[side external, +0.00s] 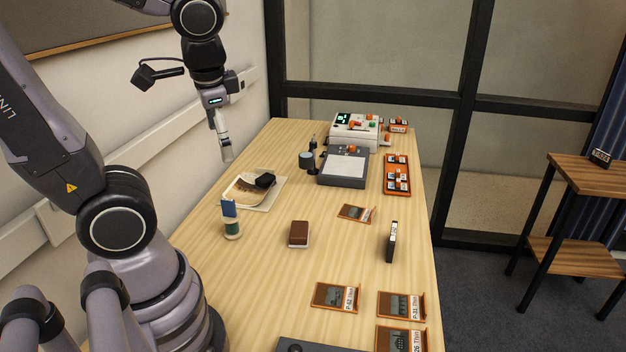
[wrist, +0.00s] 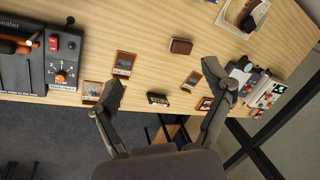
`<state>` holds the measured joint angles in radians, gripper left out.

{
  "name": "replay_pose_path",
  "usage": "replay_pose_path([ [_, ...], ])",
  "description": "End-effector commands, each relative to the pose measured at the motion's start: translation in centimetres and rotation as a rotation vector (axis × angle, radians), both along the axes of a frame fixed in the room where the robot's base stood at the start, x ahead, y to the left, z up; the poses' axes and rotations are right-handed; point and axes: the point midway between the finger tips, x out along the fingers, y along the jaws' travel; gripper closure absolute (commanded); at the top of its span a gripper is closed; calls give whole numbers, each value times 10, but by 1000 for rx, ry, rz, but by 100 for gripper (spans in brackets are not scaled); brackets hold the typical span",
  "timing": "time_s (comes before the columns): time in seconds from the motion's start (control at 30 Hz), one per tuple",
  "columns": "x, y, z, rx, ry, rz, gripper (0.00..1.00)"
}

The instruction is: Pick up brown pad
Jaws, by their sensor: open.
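The brown pad (side external: 299,232) lies on the wooden table near its middle, on a thin pale base. In the wrist view the brown pad (wrist: 180,46) is beyond and between the fingertips, apart from them. My gripper (side external: 227,154) hangs high over the left rear of the table in the side view, well away from the pad. In the wrist view my gripper (wrist: 165,82) has its two fingers spread wide with nothing between them.
A black upright box (side external: 391,242) and orange-framed cards (side external: 336,296) lie around. Bare wood surrounds the pad.

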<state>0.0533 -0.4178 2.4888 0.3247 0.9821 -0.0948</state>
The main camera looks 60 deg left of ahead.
Motion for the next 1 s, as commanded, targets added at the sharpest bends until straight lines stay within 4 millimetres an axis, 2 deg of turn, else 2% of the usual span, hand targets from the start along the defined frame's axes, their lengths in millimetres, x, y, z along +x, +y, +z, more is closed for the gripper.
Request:
replay_pose_path([
  [0.03, 5, 10, -13, 81, 110, -32, 20],
  [0.1, 12, 26, -25, 200, 235, -81, 20],
  [0.3, 45, 62, -57, 540, 541, -286, 20],
  [0.5, 93, 78, -101, 857, 754, -588, 20],
  [0.57, 108, 77, -119, 941, 796, -697, 20],
  [0.73, 141, 66, -188, 1126, 868, -1046, 20],
  [0.9, 149, 46, -260, 1205, 862, -1369, 20],
  [1.0, 146, 37, -289, 1214, 845, -1495, 20],
])
